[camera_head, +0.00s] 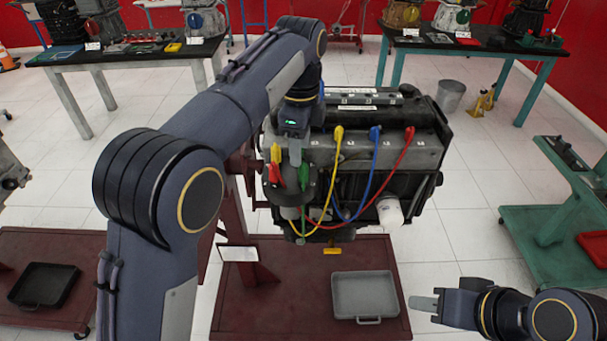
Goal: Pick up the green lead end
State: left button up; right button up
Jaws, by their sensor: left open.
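The engine (400,165) stands on a dark red stand. Yellow (339,135), blue (375,133) and red (409,136) lead ends sit in a row along its top. The leads loop down to the left, toward a grey round part (288,194). The green lead end (304,170) is a small green piece at that part, beside other yellow and red ends. My left gripper (295,158) is open, pointing down just above and left of the green end. Whether its fingers touch it cannot be told.
A grey tray (366,317) lies on the stand's base below the engine. A green stand (545,238) is at the right. Work tables with parts stand behind, and a metal bucket (451,95) is on the floor. My left arm covers much of the left side.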

aim_at(303, 165)
pick_arm(q)
jog(key=f, duration=0.7)
jog(key=shift+w+d, duration=0.2)
jog(key=shift+d, duration=0.15)
grip_shut()
